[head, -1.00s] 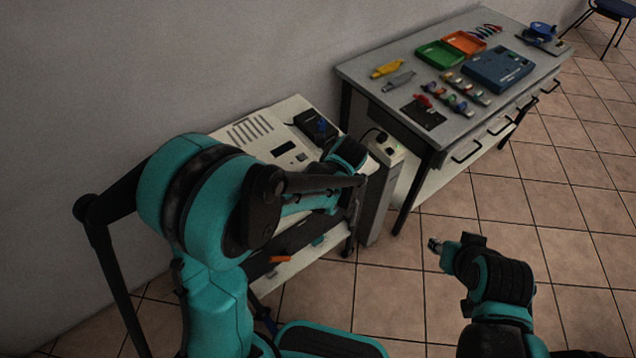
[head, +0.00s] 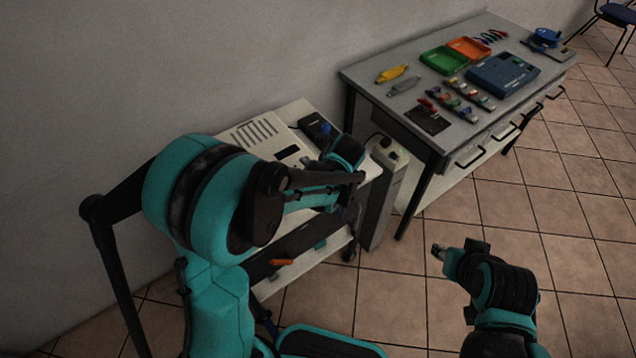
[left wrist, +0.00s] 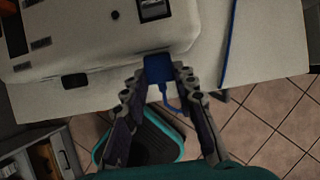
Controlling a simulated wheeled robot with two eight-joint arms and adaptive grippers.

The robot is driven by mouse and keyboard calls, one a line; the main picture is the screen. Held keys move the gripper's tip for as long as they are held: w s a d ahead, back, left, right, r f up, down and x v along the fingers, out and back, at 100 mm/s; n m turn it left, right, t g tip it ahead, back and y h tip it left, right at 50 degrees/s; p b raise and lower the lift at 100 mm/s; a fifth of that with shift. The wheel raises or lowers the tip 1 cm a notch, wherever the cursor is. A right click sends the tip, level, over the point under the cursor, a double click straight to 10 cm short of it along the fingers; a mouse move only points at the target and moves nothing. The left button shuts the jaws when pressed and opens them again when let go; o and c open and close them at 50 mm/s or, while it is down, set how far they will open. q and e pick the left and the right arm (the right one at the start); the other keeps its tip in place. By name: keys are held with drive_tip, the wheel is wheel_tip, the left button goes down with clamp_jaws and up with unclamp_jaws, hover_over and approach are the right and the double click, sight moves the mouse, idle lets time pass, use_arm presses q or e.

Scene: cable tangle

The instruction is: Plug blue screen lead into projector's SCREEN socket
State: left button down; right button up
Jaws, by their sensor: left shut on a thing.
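The pale projector (head: 250,135) stands on a small cart by the wall; in the left wrist view its body (left wrist: 90,35) fills the upper left. My left gripper (left wrist: 158,80) is shut on the blue plug (left wrist: 158,67), the end of the blue screen lead (left wrist: 171,101). The plug is at the projector's near edge; I cannot tell whether it touches or is in a socket. A dark opening (left wrist: 75,80) shows on the near face, to the plug's left. In the head view my left forearm hides the left fingers. My right gripper (head: 437,252) is over the floor, its jaws too small to read.
A grey workbench (head: 400,105) with trays and tools stands to the right. A pale power unit (head: 389,152) stands between cart and bench. Another stretch of blue cable (left wrist: 230,40) runs right of the projector. Tiled floor is open at right.

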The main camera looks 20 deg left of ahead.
use_arm(q)
drive_tip(key=c, duration=1.1)
unclamp_jaws()
drive_tip(key=shift+c, duration=0.2)
drive_tip(key=v, duration=1.2)
drive_tip(key=s+a+n+t+h, duration=0.2)
drive_tip(key=s+n, duration=0.5)
drive_tip(key=n, duration=0.5)
drive_tip(key=s+a+n+t+h, duration=0.2)
drive_tip(key=s+n, duration=0.5)
drive_tip(key=n, duration=0.6)
drive_tip(key=shift+s+a+r+n, duration=0.3)
drive_tip(key=shift+s+a, duration=0.1)
drive_tip(key=shift+a, duration=0.35)
